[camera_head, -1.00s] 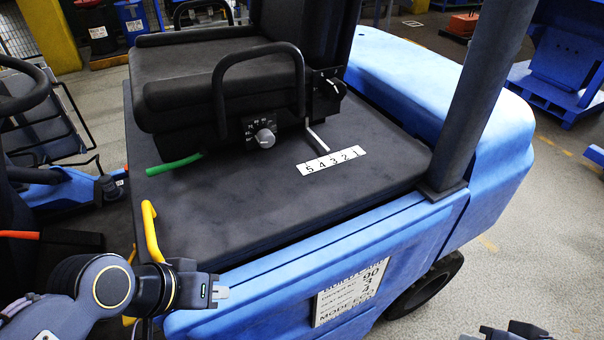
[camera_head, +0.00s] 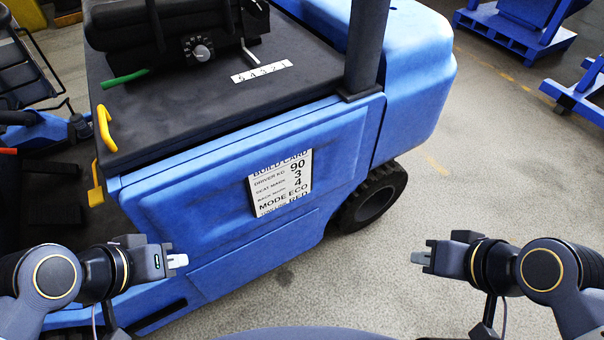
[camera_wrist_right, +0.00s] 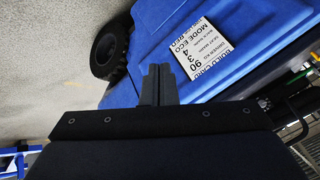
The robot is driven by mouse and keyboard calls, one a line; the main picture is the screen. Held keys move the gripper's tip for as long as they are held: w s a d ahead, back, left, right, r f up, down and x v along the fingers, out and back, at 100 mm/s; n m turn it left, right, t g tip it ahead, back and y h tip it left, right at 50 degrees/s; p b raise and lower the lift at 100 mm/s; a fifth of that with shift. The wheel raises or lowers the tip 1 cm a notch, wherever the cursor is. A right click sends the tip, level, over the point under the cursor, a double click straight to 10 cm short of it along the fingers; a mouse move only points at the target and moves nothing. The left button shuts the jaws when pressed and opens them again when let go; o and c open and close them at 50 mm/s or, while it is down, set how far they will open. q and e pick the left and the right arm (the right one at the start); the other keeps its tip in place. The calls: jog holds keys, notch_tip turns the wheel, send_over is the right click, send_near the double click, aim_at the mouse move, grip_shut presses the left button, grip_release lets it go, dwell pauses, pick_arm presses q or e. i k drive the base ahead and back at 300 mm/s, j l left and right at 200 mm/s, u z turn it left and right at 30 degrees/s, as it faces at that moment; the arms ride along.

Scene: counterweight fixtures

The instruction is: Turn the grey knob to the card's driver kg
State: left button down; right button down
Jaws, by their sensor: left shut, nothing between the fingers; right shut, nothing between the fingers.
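The grey knob (camera_head: 202,53) sits on a dark dial plate on the front of the seat base, at the top of the head view; its marks are too small to read. The build card (camera_head: 281,184) is on the blue side panel and reads driver kg 90, seat mark 3, back mark 4, mode eco. The card (camera_wrist_right: 196,50) also shows upside down in the right wrist view. My left gripper (camera_head: 178,261) is shut and empty, left of and below the card. My right gripper (camera_head: 420,258) is shut and empty over the floor at the right; its fingers (camera_wrist_right: 158,84) show in the wrist view.
A white number strip (camera_head: 261,72) lies on the dark deck beside a metal lever (camera_head: 250,54). A green lever (camera_head: 125,78) and a yellow handle (camera_head: 105,128) are at the left. A dark post (camera_head: 367,45) rises at the deck's right corner.

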aim_at(201, 52)
jog(key=i+l+u, duration=0.25)
jog(key=u, duration=0.25)
jog(key=i+l+u, duration=0.35)
jog(key=u, duration=0.15)
jog(key=l, duration=0.1)
